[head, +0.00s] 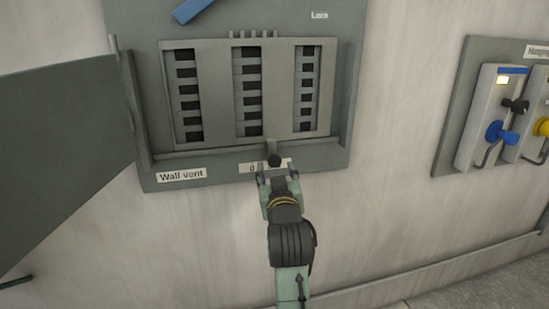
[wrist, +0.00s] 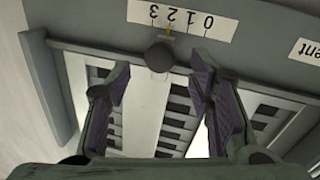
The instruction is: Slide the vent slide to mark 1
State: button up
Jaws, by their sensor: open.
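The wall vent (head: 248,90) is a grey slotted panel with a sliding plate. Its round dark knob (head: 274,160) stands at the plate's lower edge; it also shows in the wrist view (wrist: 158,57). The number strip (wrist: 180,17) appears upside down in the wrist view, reading 0 to 3. A small yellow pointer (wrist: 167,29) sits near the 2. My gripper (head: 278,172) is open at the vent's lower edge. In the wrist view my gripper (wrist: 160,68) has its fingers on either side of the knob, with gaps visible. In the head view it hides most of the strip.
An open grey door (head: 65,150) juts out at the left. A blue handle (head: 192,10) is above the vent. A panel (head: 450,110) with blue and yellow connectors hangs at the right. The wall between the vent and that panel is bare.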

aim_at(275, 162)
jog(key=w, duration=0.4)
jog(key=w+a+p, duration=0.1)
jog(key=shift+w, duration=0.4)
jog(key=shift+c, duration=0.3)
jog(key=shift+d, duration=0.1)
grip_shut()
